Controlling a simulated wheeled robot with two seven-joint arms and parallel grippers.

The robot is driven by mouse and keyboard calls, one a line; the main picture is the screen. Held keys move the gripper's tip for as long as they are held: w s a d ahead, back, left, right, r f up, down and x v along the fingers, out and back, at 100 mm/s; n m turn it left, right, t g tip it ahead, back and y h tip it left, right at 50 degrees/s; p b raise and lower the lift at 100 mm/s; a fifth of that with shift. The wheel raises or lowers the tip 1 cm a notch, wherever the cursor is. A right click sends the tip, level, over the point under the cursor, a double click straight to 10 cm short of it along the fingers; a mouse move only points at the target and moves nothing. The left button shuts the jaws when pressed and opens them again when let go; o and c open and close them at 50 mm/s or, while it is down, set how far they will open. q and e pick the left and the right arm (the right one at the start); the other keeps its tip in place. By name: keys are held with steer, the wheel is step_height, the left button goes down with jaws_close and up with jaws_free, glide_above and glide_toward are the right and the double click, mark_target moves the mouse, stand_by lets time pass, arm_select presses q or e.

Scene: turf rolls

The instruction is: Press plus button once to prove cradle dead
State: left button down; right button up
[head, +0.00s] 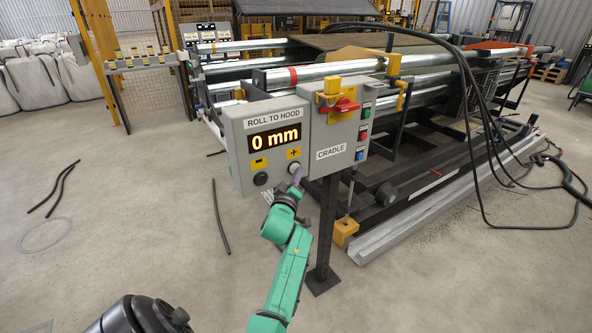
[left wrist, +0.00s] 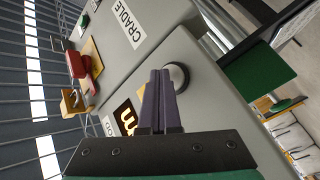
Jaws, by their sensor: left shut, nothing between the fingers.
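A grey control box (head: 235,130) on a dark post has a display (head: 274,137) reading 0 mm under a ROLL TO HOOD label. Below it are a yellow minus mark with a dark round button (head: 260,178) and a yellow plus mark (head: 293,153) with a pale-ringed plus button (head: 294,167). My left gripper (head: 297,176) is shut and empty, its tips at the plus button's lower edge. In the left wrist view the shut fingers (left wrist: 160,73) overlap one side of the round button (left wrist: 179,76); I cannot tell whether they touch it. My right gripper is not in view.
The adjoining CRADLE panel (head: 330,153) carries a red rotary handle (head: 341,107) on yellow and small side buttons (head: 364,134). Steel rollers and a frame stand behind. Black cables (head: 482,130) hang at right. The floor left of the post is mostly clear, with loose dark strips (head: 220,215).

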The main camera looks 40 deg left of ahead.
arm_select(q)
steer(key=shift+s+d, duration=0.2)
steer(key=shift+d, duration=0.4)
